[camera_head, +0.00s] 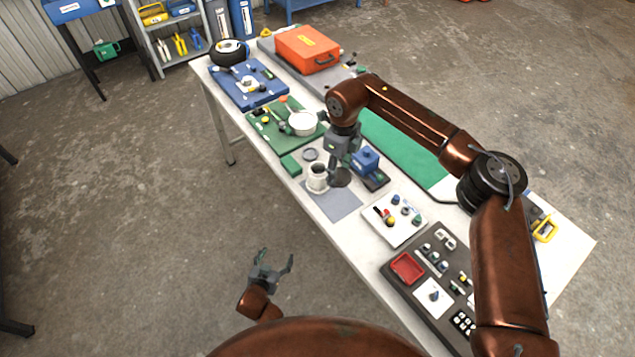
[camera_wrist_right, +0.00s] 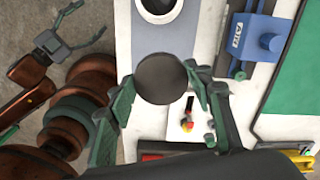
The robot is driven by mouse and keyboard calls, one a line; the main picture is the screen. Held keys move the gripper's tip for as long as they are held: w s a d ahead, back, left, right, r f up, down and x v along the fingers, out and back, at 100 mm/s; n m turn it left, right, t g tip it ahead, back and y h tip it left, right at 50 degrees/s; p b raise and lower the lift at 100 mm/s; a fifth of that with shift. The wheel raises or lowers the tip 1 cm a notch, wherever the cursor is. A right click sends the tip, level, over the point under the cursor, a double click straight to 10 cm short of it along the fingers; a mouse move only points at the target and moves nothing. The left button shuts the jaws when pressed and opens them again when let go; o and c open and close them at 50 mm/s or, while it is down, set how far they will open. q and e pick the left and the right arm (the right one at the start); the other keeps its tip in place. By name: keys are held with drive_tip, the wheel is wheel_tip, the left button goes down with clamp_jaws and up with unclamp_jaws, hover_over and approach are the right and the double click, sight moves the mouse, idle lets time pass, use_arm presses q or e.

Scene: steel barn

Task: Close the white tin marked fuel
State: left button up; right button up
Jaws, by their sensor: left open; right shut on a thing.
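A white tin (camera_head: 317,180) stands upright on a grey mat (camera_head: 336,204) on the workbench; I cannot read any marking on it. In the right wrist view, a white round rim (camera_wrist_right: 159,18) with a grey inside shows at the top edge. My right gripper (camera_head: 342,166) is shut on a dark round lid (camera_wrist_right: 163,78). It holds the lid just right of the tin in the head view, apart from it in the wrist view. My left gripper (camera_head: 271,265) is open and empty, off the bench's near side.
A small grey disc (camera_head: 310,154) lies behind the tin. A blue vise-like block (camera_head: 366,159) stands close to the right. A green board (camera_head: 271,130) with a white round container (camera_head: 302,123) is at the left. A white card (camera_head: 394,219) with small parts lies nearer.

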sight(322, 166)
use_arm(q)
drive_tip(key=w+d+r+t+h+b, duration=0.1)
drive_tip(key=w+d+r+t, duration=0.1)
drive_tip(key=r, duration=0.7)
drive_tip(key=w+d+r+t+h+b, duration=0.1)
drive_tip(key=w+d+r+t, duration=0.1)
drive_tip(key=d+r, duration=0.3)
drive_tip(key=w+d+r+t+h+b, duration=0.1)
drive_tip(key=d+r, duration=0.3)
drive_tip(key=r, duration=1)
drive_tip(key=shift+w+d+m+t+h, duration=0.2)
drive_tip(key=shift+w+m+t+h, duration=0.2)
drive_tip(key=shift+w, duration=0.2)
use_arm(e)
drive_tip(key=w+a+r+m, duration=0.3)
drive_tip(key=w+a+m, duration=0.3)
drive_tip(key=m, duration=0.6)
drive_tip(key=shift+w, duration=0.65)
use_arm(q)
drive_tip(key=shift+w, duration=0.1)
drive_tip(key=x, duration=1.2)
drive_tip(key=shift+f, duration=0.1)
drive_tip(key=c, duration=1.8)
use_arm(e)
drive_tip(key=shift+w+f, duration=0.15)
drive_tip(key=shift+f, duration=2.3)
